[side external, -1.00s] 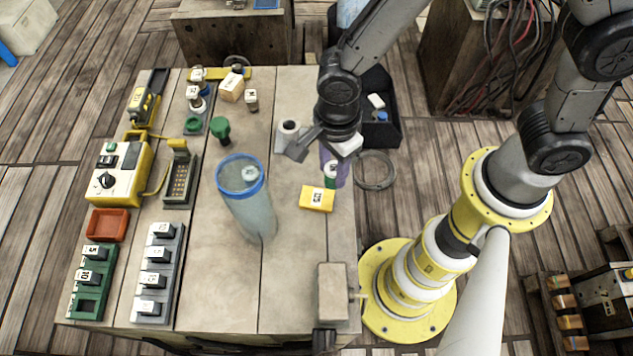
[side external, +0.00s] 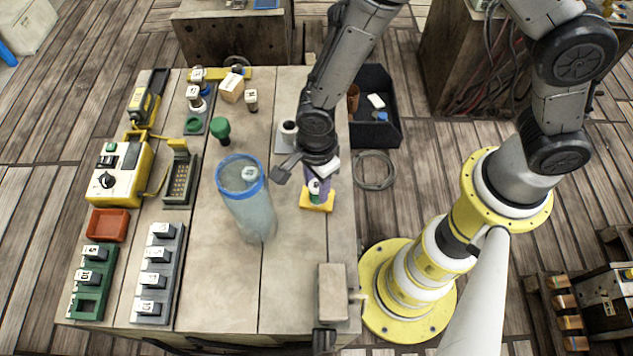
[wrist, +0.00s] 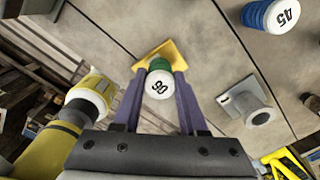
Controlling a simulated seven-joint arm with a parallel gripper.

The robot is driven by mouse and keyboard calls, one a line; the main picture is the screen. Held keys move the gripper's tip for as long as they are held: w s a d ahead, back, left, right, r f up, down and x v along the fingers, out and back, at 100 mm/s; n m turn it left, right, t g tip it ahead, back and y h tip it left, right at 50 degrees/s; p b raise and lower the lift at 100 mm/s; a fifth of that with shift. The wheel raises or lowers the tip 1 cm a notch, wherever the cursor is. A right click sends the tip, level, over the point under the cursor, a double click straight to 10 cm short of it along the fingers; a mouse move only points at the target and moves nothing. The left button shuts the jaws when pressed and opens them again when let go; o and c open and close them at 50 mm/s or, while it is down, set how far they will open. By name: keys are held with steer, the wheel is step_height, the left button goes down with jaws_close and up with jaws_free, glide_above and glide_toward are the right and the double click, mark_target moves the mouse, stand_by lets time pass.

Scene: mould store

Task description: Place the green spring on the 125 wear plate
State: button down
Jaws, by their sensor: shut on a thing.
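My gripper (side external: 318,192) is shut on the green spring (side external: 315,197), which has a white numbered top. The wrist view shows the spring (wrist: 159,82) upright between the two purple fingers. The yellow wear plate (side external: 329,205) lies on the table directly under the spring and fingers. Its near corner shows beyond the spring in the wrist view (wrist: 147,54). The spring and fingers cover much of the plate and its label is not readable now. I cannot tell whether the spring touches the plate.
A tall clear bin with a blue rim (side external: 252,210) stands left of the plate. A grey socket block (side external: 284,143) stands behind my gripper. A black tray (side external: 387,133) is at the back right. A grey block (side external: 332,290) sits at the front right edge.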

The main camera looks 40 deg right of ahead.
mark_target(317, 185)
steer(key=shift+c, duration=2.2)
jaws_free()
steer(key=shift+f, duration=0.1)
step_height(317, 185, up, 13)
steer(key=shift+f, duration=0.2)
steer(key=d+r+n+t, duration=0.1)
steer(key=d+r+n, duration=0.4)
steer(key=d+r, duration=0.2)
steer(key=s+d+r+n+t, duration=0.2)
steer(key=s+d+r+n, duration=0.2)
steer(key=d+n, duration=0.3)
steer(key=s+d+r+n+t, duration=0.2)
steer(key=s+d+r+n, duration=0.2)
steer(key=s+d+n, duration=0.3)
steer(key=shift+d+r+t, duration=0.3)
steer(key=shift+d+r, duration=0.1)
steer(key=shift+d, duration=0.15)
steer(key=shift+s, duration=0.1)
